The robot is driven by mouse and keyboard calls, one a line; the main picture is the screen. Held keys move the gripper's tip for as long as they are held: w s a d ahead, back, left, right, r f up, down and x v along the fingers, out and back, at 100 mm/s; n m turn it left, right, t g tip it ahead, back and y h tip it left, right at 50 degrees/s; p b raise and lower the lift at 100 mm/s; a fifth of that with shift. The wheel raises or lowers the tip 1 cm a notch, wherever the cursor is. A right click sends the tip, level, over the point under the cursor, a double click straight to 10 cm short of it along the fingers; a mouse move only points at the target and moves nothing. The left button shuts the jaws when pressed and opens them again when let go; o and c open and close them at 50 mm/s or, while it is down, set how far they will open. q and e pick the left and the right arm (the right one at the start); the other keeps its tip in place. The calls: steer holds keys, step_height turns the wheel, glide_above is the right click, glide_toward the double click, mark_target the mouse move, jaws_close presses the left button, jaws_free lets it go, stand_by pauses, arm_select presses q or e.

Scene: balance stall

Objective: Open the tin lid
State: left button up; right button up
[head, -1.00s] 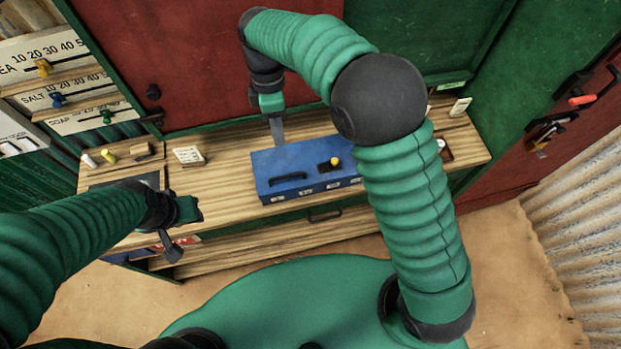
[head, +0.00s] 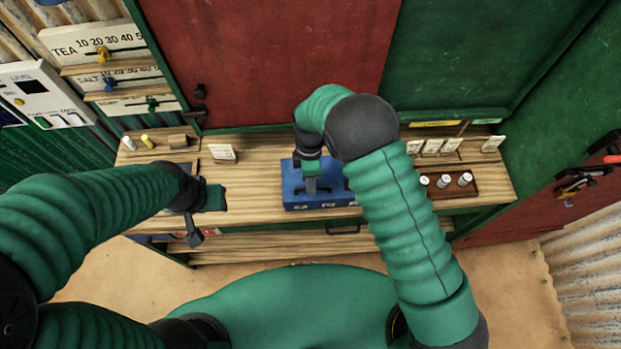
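The tin is a blue box (head: 325,204) standing on the wooden counter, with its lid down. A dark bar handle lies on the left part of its top. My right gripper (head: 311,187) points down over the left part of the tin, at the bar handle. Its grey finger hides part of the handle, and I cannot tell whether it grips it. The right part of the lid is hidden behind my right arm. My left gripper (head: 200,222) hangs over the counter's front edge, left of the tin and apart from it. Its finger gap is not clear.
A rack (head: 474,186) with several white cylinders stands on the counter at right, with cards (head: 432,147) behind it. A small card (head: 222,153) stands left of the tin. Bare counter (head: 252,185) lies between the tin and my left gripper.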

steer(key=shift+s+a, duration=0.15)
steer(key=c, duration=0.3)
jaws_close()
stand_by(1.0)
